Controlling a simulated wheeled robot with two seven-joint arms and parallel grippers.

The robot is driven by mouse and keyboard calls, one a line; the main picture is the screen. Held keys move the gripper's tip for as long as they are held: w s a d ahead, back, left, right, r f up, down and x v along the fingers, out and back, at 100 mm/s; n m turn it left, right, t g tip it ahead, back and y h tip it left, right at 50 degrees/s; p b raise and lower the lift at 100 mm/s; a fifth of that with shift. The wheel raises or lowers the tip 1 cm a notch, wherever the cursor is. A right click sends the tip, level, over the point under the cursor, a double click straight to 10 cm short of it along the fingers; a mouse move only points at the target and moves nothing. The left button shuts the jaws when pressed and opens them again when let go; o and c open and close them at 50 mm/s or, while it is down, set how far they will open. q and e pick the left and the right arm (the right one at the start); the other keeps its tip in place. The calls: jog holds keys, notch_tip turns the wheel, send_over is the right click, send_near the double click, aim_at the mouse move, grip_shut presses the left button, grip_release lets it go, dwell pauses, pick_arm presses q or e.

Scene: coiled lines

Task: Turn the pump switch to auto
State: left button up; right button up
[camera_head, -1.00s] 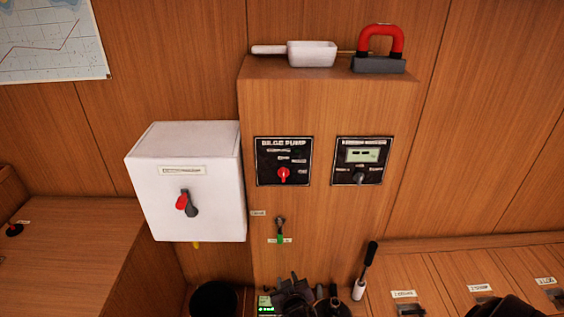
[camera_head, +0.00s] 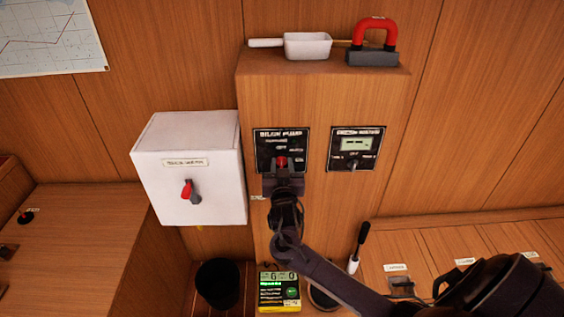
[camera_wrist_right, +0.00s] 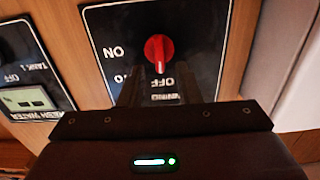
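The bilge pump panel (camera_head: 262,152) is a black plate on the wooden cabinet. Its red switch knob (camera_head: 281,161) is at the panel's lower middle. In the right wrist view the knob (camera_wrist_right: 158,52) appears upside down, its pale mark toward the OFF label; other labels are partly hidden, and I cannot read AUTO. My right gripper (camera_head: 283,182) is at the panel's lower edge, just below the knob in the head view. Its dark fingers stand apart, one to each side of the knob's line, with nothing held. Contact with the knob cannot be told. My left gripper is out of view.
A second panel with a small display (camera_head: 356,150) is close on the right. A white box with a red-and-grey handle (camera_head: 190,189) is on the left. A white scoop (camera_head: 306,46) and red-handled block (camera_head: 374,46) sit on top. A yellow device (camera_head: 279,289) stands below.

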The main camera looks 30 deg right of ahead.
jog(key=shift+w+d, duration=0.1)
jog(key=shift+w, duration=0.1)
grip_shut()
dwell(0.3)
jog(key=m, duration=0.1)
jog(key=m+b, duration=0.2)
jog(key=shift+s+d+f, duration=0.15)
jog(key=shift+d+f, duration=0.05)
jog(key=shift+f, duration=0.05)
jog(key=m+b, duration=0.1)
jog(key=m, duration=0.1)
jog(key=m+b, duration=0.3)
jog(key=shift+s+d+m, duration=0.2)
jog(key=shift+d+m, duration=0.1)
dwell(0.3)
